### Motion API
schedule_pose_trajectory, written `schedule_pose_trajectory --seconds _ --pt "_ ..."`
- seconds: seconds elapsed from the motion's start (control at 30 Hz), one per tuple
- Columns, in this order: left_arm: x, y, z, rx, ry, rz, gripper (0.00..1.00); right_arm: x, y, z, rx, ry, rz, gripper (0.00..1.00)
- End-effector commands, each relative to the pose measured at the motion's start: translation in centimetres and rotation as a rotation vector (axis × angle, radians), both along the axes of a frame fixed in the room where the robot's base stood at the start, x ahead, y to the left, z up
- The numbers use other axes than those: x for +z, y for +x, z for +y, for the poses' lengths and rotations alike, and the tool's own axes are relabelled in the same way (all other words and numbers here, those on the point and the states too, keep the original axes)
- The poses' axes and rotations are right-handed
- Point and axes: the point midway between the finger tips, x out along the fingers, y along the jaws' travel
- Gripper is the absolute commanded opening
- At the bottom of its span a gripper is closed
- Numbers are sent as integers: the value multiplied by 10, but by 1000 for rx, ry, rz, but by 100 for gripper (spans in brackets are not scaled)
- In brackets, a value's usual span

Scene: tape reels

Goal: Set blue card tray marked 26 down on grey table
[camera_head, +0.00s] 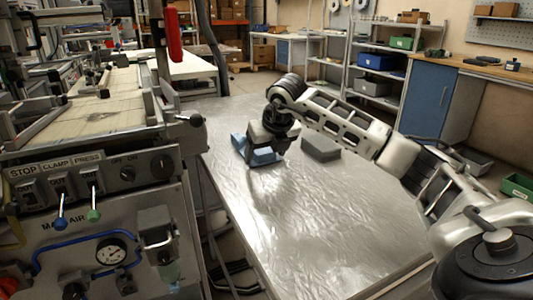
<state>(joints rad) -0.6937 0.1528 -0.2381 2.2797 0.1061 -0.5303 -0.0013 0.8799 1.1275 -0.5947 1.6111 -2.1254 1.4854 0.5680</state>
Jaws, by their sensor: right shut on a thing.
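The blue card tray (239,143) is at the far left part of the grey table (300,215), partly hidden by my right gripper. My right gripper (264,157) is shut on the tray, with the arm reaching in from the right. The tray looks level and low, at or just above the table top; I cannot tell if it touches. Its mark 26 cannot be read. My left gripper is not in view.
A flat grey block (321,148) lies on the table just right of the tray. A press machine (90,170) with levers and a gauge stands along the table's left side. The front and middle of the table are clear.

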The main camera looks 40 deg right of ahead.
Motion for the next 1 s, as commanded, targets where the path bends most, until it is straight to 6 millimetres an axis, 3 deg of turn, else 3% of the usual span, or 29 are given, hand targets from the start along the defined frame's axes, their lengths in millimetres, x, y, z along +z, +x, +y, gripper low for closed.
schedule_pose_trajectory --seconds 0.1,0.13,0.2,0.57,1.0 --pt "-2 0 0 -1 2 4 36 0 0 0 0 0 2 48" --pt "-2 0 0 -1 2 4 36 0 0 0 0 0 2 81" --pt "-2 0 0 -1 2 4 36 0 0 0 1 0 2 97" --pt "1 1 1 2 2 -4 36 6 -2 1 1 0 0 97" --pt "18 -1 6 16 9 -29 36 80 -40 13 1 0 -2 97"
